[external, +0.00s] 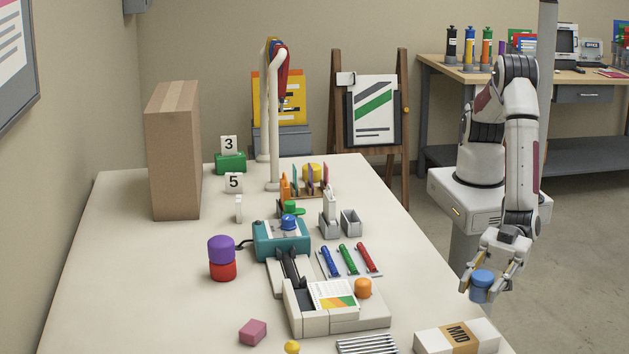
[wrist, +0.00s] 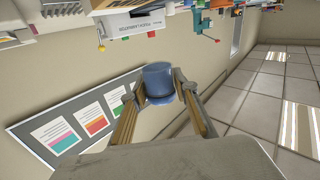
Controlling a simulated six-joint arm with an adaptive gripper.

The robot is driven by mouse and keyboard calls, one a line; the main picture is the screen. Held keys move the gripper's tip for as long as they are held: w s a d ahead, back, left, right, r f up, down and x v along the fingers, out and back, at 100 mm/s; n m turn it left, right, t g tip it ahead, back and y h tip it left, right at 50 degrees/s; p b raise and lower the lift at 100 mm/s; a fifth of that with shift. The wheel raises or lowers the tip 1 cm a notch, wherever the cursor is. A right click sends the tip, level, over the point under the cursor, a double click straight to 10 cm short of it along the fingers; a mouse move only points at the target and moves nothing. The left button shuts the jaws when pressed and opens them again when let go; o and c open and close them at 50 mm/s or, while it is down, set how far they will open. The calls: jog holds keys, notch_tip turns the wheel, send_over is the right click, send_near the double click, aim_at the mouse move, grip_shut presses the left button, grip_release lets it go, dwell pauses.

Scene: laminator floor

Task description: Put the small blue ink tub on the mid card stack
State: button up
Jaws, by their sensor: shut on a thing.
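My gripper (external: 483,278) is shut on a blue ink tub (external: 480,288) and holds it in the air, off the right edge of the table. The tub (wrist: 158,80) also shows between the two fingers in the wrist view. The mid card stack (external: 457,337) is a white block with a tan band marked MID at the table's front right corner. Its top is bare. The tub is above and slightly right of it in the external view, apart from it. Another blue tub (external: 289,222) sits on the teal machine (external: 281,241).
An orange tub (external: 363,287) stands on the pale laminator (external: 312,309), left of the stack. A metal rack (external: 367,344), a pink block (external: 252,332) and several coloured pens (external: 348,260) lie nearby. Purple and red tubs (external: 222,257) stand stacked at left. A tall carton (external: 173,150) stands at the back left.

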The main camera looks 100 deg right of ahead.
aim_at(479, 301)
jog(key=shift+f, duration=1.65)
jog(key=shift+f, duration=0.1)
jog(key=shift+f, duration=1.75)
jog(key=shift+f, duration=0.1)
jog(key=o, duration=1.2)
jog(key=v, duration=1.2)
